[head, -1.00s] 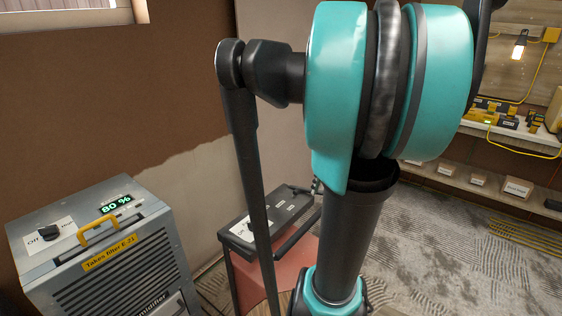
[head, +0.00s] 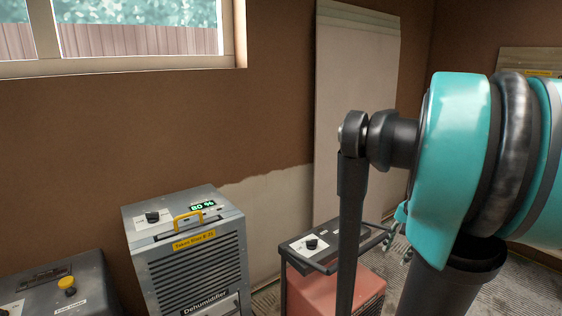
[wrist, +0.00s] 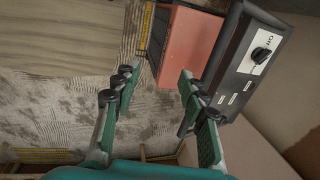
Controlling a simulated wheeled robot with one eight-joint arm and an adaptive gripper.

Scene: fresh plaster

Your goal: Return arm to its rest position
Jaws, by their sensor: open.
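My arm, teal and black, fills the right side of the head view. My gripper (wrist: 153,105) shows in the wrist view with its two green-padded fingers spread apart and nothing between them. In the head view only a small part of it seems to show behind the arm, beside the red machine. In the wrist view the fingers hang over the patchy grey floor (wrist: 60,110), with the right finger near the edge of the machine's dark control panel (wrist: 250,60). I cannot tell how far apart they are.
The red machine (head: 335,290) with a dark handle frame stands close to my arm. A grey dehumidifier (head: 195,255) reading 80 % stands left of it, and another grey unit (head: 60,285) at far left. A pale board (head: 355,100) leans on the brown wall.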

